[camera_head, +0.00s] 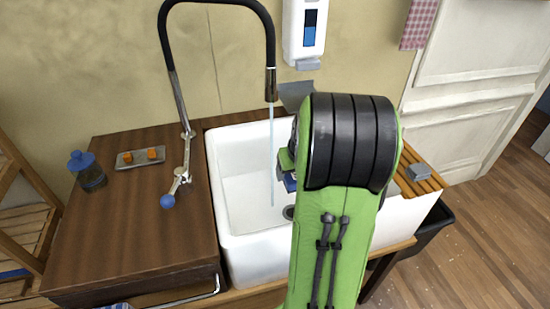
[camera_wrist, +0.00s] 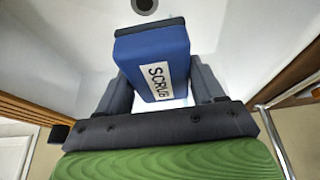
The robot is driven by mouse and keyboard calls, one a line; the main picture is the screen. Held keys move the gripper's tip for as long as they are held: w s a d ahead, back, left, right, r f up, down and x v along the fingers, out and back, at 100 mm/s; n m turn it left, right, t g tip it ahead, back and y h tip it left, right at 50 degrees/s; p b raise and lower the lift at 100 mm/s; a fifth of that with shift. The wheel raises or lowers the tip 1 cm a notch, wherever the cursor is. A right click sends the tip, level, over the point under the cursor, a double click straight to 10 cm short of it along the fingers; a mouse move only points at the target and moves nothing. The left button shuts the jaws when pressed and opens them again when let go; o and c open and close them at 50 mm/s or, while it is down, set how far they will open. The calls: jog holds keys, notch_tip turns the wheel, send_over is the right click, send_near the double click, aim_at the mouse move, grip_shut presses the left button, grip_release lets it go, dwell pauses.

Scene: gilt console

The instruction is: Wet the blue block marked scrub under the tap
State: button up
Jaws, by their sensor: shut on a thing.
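A blue block (camera_wrist: 150,48) with a white label reading SCRUB is between the two dark fingers of my gripper (camera_wrist: 162,88) in the wrist view. My gripper is shut on it. In the head view only a small part of the blue block (camera_head: 290,184) shows beside my green arm, over the white sink (camera_head: 235,160). The tap (camera_head: 271,85) has a black arched hose, and a thin stream of water (camera_head: 272,150) runs down from it into the sink. The block is just right of the stream; I cannot tell whether water touches it. A blue-knobbed lever (camera_head: 168,200) is at the tap's base.
A tray with orange pieces (camera_head: 140,158) and a blue-topped jar (camera_head: 90,170) stand on the brown wooden counter (camera_head: 130,230). A soap dispenser (camera_head: 304,30) hangs on the wall. A slatted wooden rack (camera_head: 415,172) with a grey block (camera_head: 419,172) lies right of the basin.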

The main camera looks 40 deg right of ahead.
jog(key=shift+r, duration=0.1)
jog(key=s+r+p, duration=0.2)
jog(key=s+r, duration=0.2)
jog(key=s, duration=0.1)
jog(key=shift+a, duration=0.35)
jog(key=shift+f, duration=0.1)
